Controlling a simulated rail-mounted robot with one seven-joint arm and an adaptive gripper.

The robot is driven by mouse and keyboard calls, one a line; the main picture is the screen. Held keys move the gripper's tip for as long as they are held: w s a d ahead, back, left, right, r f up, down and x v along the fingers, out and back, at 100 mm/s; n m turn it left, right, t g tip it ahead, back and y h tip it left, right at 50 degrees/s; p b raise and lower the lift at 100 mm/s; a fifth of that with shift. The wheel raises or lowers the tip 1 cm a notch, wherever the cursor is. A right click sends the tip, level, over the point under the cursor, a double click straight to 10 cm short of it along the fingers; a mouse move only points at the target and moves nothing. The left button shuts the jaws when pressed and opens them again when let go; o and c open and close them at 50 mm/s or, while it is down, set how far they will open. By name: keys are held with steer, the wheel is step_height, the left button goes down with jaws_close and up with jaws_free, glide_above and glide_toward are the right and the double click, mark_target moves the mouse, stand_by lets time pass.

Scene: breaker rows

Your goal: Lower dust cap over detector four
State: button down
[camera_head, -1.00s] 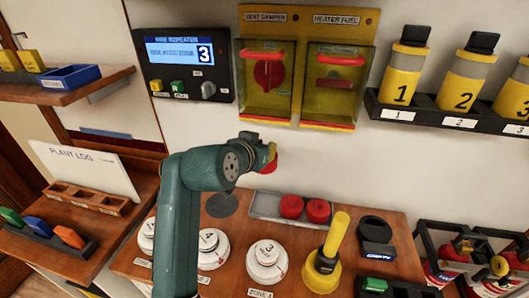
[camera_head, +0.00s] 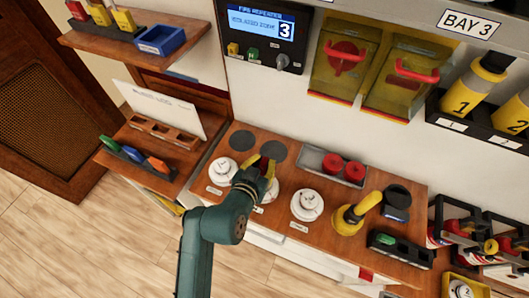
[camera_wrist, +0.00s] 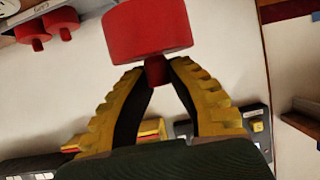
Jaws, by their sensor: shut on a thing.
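My gripper (camera_head: 265,168) is shut on the small stem of a red dust cap (camera_wrist: 147,28). In the wrist view the two yellow ridged fingers (camera_wrist: 156,72) pinch the stem, and the wide round cap lies beyond them. In the head view the cap is mostly hidden by my gripper, over the row of white detectors on the wooden bench. Detector four (camera_head: 271,196), second from the left, is mostly covered by my gripper. Whether the cap touches it cannot be told.
White detectors stand on either side, at left (camera_head: 222,171) and right (camera_head: 307,204). A grey tray (camera_head: 312,158) with two red caps lies behind. Two flat dark discs (camera_head: 242,140) lie near the back left. A yellow-handled tool (camera_head: 352,213) stands at right.

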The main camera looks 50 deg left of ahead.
mark_target(264, 174)
steer(key=shift+f+b, duration=2.4)
steer(key=shift+f, duration=0.65)
steer(key=shift+f, duration=0.4)
steer(key=shift+f+b, duration=1)
steer(key=shift+f, duration=0.05)
steer(key=c, duration=1)
jaws_free()
